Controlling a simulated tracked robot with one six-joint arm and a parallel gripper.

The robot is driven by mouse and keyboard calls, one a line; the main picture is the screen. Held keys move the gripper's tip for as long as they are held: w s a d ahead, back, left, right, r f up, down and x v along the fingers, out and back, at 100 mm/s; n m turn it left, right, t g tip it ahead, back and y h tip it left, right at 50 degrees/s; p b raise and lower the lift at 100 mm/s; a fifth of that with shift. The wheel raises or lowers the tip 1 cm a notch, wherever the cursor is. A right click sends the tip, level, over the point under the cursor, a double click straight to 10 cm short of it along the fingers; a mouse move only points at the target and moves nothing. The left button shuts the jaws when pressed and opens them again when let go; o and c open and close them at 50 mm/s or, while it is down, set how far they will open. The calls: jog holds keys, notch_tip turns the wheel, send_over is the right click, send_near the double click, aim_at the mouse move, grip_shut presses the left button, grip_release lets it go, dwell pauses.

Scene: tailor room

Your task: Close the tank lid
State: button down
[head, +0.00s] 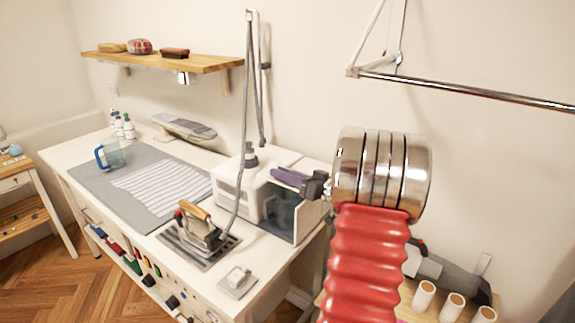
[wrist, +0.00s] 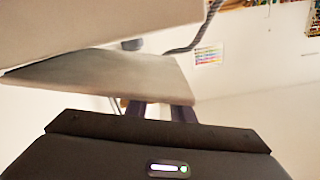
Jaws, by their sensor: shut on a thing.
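The white steam station (head: 233,184) stands at the right end of the table, with a dark, see-through tank (head: 280,212) in its right part. My gripper (head: 280,175) reaches in from the right, its purple fingers over the top of the tank. In the wrist view the fingers (wrist: 160,111) meet the lower edge of a pale flat panel (wrist: 110,82), which looks like the tank lid. The gripper is shut on it. The fingertips' contact is partly hidden, and the lid's exact angle is hard to tell.
An iron (head: 200,232) sits on its rest left of the station, its grey cord rising to an overhead arm. My red ribbed arm cover blocks the view at right. White rolls (head: 423,296) stand at lower right. A blue jug (head: 110,154) stands on the grey mat (head: 92,180).

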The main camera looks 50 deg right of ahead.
jog(key=shift+a+f+n, duration=0.2)
jog(key=shift+f+n, duration=0.2)
jog(key=shift+f, duration=0.15)
jog(key=shift+a+f, duration=0.3)
jog(key=shift+f, duration=0.6)
jog(key=shift+a+f, duration=0.25)
jog(key=shift+f, duration=0.65)
jog(key=c, duration=1.6)
grip_release()
jog(key=shift+s+f, duration=0.1)
jog(key=shift+f, duration=0.05)
jog(key=shift+o, duration=0.2)
jog(key=shift+s, duration=0.15)
jog(key=s+d, duration=0.1)
jog(key=s, duration=1.2)
jog(key=shift+s+d+r, duration=0.2)
jog(key=shift+d, duration=0.1)
